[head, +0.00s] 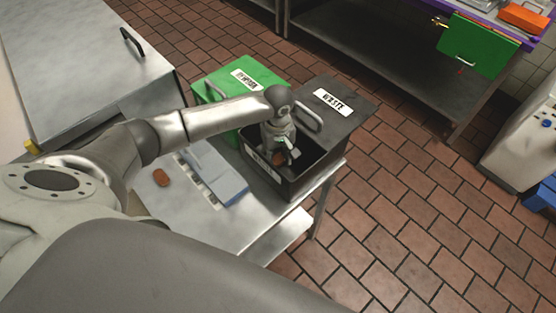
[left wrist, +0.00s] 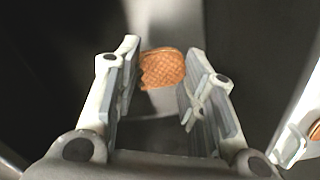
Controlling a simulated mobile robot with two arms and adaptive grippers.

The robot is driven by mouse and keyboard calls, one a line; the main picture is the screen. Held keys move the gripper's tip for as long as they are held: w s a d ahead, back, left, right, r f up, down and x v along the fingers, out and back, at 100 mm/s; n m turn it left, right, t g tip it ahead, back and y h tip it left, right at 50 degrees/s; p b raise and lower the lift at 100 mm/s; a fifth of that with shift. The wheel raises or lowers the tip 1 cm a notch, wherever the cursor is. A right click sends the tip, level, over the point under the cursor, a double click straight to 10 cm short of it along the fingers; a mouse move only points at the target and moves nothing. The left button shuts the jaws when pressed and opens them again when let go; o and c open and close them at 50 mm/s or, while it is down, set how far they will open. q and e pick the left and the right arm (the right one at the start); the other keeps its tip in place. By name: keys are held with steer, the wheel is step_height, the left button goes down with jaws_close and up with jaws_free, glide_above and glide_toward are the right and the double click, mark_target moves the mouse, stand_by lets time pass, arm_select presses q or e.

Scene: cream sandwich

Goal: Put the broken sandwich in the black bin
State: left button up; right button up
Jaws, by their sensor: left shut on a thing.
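The black bin (head: 296,186) stands open on the steel table, with a "WASTE" label on its front. My left gripper (head: 283,158) reaches down inside the bin's opening. It is shut on the broken sandwich, a brown waffle-patterned piece (left wrist: 162,68) with a ragged left edge, between the fingertips in the left wrist view. In the head view a small part of the broken sandwich (head: 279,158) shows below the fingers. Dark bin walls surround the gripper in the left wrist view. My right gripper is not in view.
Another brown sandwich (head: 161,177) lies on the steel table (head: 150,203), left of a blue-grey device (head: 216,178). A green bin (head: 224,91) stands behind, beside the black bin's raised lid (head: 340,101). Tiled floor lies open to the right.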

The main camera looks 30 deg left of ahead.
mark_target(278, 159)
arm_select(q)
step_height(278, 159, down, 3)
steer(key=shift+s+r, duration=0.1)
steer(key=shift+r, duration=0.1)
steer(key=shift+f, duration=0.4)
steer(key=o, duration=0.4)
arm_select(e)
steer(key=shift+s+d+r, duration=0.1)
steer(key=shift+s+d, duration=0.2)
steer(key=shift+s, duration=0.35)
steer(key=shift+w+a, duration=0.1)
arm_select(q)
steer(key=shift+r, duration=0.2)
step_height(278, 159, up, 12)
steer(key=shift+f+b, duration=0.1)
steer(key=shift+b, duration=0.65)
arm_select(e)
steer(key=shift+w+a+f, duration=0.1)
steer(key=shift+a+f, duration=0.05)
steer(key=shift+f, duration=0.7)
